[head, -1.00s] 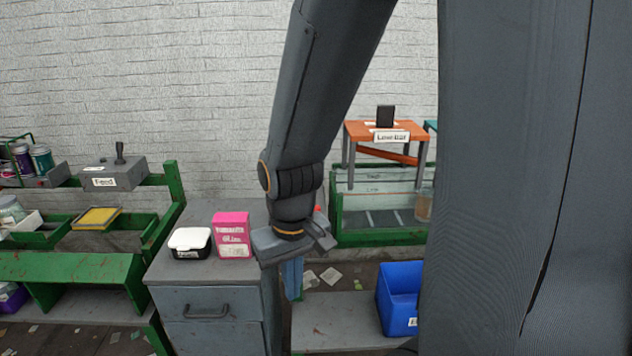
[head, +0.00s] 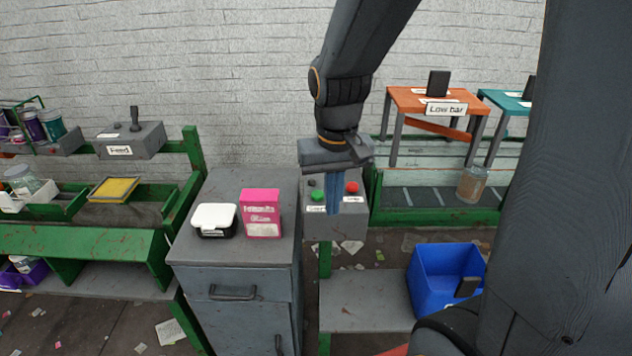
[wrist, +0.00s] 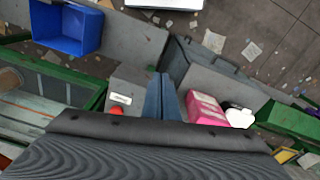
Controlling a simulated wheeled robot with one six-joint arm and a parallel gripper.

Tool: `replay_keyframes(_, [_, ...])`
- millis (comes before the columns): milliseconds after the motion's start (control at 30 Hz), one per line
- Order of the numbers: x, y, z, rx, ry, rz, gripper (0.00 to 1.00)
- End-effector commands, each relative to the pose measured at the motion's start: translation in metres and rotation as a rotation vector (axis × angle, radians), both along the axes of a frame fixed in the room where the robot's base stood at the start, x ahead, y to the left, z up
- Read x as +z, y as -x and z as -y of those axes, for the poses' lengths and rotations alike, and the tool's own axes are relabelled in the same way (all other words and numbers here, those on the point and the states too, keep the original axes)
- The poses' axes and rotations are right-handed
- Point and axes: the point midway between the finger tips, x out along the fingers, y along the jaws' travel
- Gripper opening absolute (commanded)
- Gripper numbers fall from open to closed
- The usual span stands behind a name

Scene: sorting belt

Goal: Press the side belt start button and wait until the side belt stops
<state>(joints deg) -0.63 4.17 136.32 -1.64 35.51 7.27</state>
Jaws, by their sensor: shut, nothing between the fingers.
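A grey control box (head: 338,228) carries a green button (head: 318,197), a red button (head: 352,187) and a small dark knob (head: 312,183). Its labels are too small to read. My gripper (head: 333,210) is shut and empty, its blue fingers pointing down over the box between the green and red buttons. I cannot tell whether the tips touch it. In the wrist view the fingers (wrist: 161,100) show with the red button (wrist: 117,111) to their left; the green button is hidden. A belt bed in a green frame (head: 430,217) lies to the right; whether it moves cannot be told.
A grey cabinet (head: 235,270) left of the box holds a white-lidded container (head: 214,219) and a pink box (head: 261,214). An orange "Low bar" stand (head: 413,99) is at right. A blue bin (head: 440,275) stands low at right. A "Feed" lever box (head: 130,140) is at left.

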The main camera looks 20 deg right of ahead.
Motion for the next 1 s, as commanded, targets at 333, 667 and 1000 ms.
replay_keyframes(333, [0.099, -0.098, -0.008, -0.202, 0.035, 0.011, 0.0])
replay_keyframes(667, [0.107, -0.103, -0.009, -0.221, 0.039, 0.009, 0.0])
replay_keyframes(1000, [0.082, -0.104, -0.007, -0.22, 0.04, 0.005, 0.0])
